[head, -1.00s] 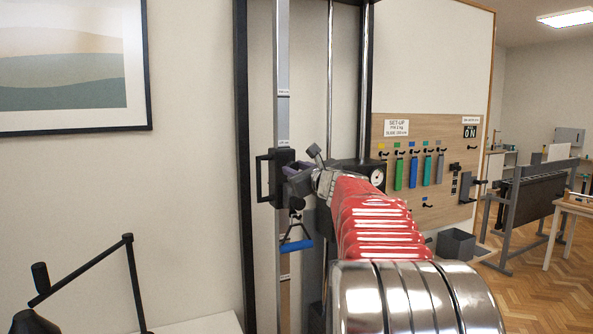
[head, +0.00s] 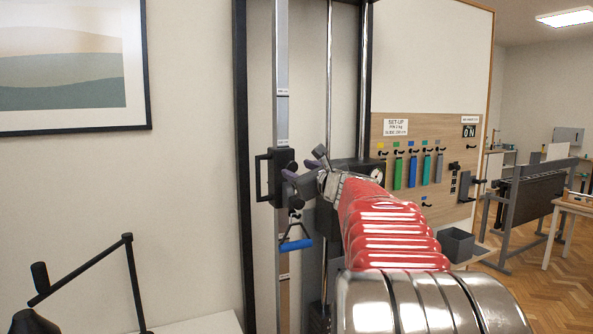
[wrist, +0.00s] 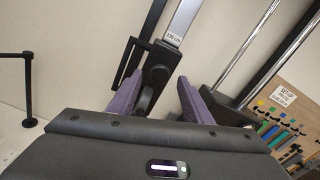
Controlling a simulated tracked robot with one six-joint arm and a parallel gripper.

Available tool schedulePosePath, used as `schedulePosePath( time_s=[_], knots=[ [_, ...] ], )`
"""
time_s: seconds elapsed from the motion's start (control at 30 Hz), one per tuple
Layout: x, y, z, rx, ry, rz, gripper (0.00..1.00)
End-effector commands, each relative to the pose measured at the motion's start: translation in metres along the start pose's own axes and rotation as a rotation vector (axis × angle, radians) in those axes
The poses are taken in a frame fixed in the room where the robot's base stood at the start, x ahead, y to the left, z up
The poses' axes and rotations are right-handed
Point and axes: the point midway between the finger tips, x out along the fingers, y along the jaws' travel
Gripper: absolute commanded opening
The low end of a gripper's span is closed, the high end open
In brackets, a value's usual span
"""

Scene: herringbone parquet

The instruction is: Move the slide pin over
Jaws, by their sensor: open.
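A black carriage (head: 283,176) with a side handle sits on a grey upright rail (head: 282,60). In the wrist view the carriage (wrist: 160,62) lies just ahead of my fingers, below a "130 cm" label. A dark rounded knob (wrist: 148,99), which looks like the slide pin, shows between the purple fingers. My gripper (wrist: 159,82) is open, with one finger on each side of the knob; I cannot tell whether they touch it. In the head view my gripper (head: 291,183) is at the carriage's right side and partly hides it.
A blue handle (head: 296,246) hangs below the carriage. Chrome guide rods (head: 329,100) and a black frame post (head: 242,150) stand close by. A black crank arm (head: 90,270) stands at lower left.

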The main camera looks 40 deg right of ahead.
Motion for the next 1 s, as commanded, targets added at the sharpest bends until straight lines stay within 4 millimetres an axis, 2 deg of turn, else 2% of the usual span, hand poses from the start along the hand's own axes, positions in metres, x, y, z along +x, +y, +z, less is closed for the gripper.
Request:
schedulePosePath(
  time_s=[0.63,0.8,1.0],
  knots=[
    [-0.093,-0.001,0.0,-0.002,0.0,-0.002,0.45],
    [-0.107,0.0,-0.001,-0.001,0.0,-0.001,0.45],
    [-0.11,0.0,-0.001,0.0,0.0,0.0,0.45]
  ],
)
